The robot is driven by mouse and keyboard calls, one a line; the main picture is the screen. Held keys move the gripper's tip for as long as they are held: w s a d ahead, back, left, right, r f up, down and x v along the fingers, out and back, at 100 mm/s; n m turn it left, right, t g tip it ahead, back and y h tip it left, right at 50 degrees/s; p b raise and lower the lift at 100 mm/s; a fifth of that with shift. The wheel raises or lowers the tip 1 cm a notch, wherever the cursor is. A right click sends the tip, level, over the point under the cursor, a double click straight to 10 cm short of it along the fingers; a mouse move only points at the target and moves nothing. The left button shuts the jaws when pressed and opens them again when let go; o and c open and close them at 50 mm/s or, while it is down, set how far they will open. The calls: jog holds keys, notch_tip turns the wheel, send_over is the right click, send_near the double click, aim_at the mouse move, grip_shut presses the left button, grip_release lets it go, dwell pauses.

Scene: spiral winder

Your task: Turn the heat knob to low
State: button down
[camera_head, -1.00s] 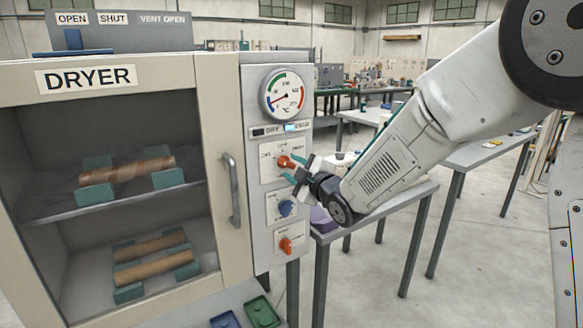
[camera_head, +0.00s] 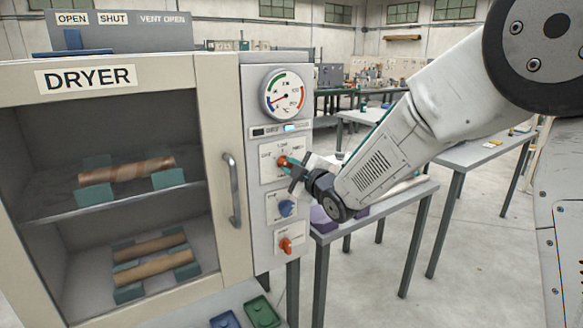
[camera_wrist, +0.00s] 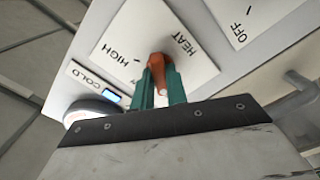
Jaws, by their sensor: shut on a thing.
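The heat knob (camera_head: 283,161) is orange and is the topmost of the knobs on the dryer's right-hand panel. Its white plate has small labels, with LOW near the top and HIGH at the right. In the wrist view the knob (camera_wrist: 168,30) stands by the printed words HEAT and HIGH. My gripper (camera_head: 290,163) reaches it from the right. In the wrist view the green fingers of my gripper (camera_wrist: 160,78) are shut on the knob, one on each side. The fingers partly cover the knob, and I cannot tell which mark it points to.
Below are a blue knob (camera_head: 286,208) and another orange knob (camera_head: 286,245). A round gauge (camera_head: 283,93) and a lit blue lamp (camera_head: 292,128) are above. The dryer door handle (camera_head: 232,190) juts out at left. A grey table (camera_head: 400,200) stands behind my arm.

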jog(key=m, duration=0.6)
jog(key=shift+m, duration=2.7)
jog(key=c, duration=1.4)
grip_release()
jog(key=shift+s, duration=0.1)
jog(key=v, duration=0.7)
jog(key=shift+s+d, duration=0.25)
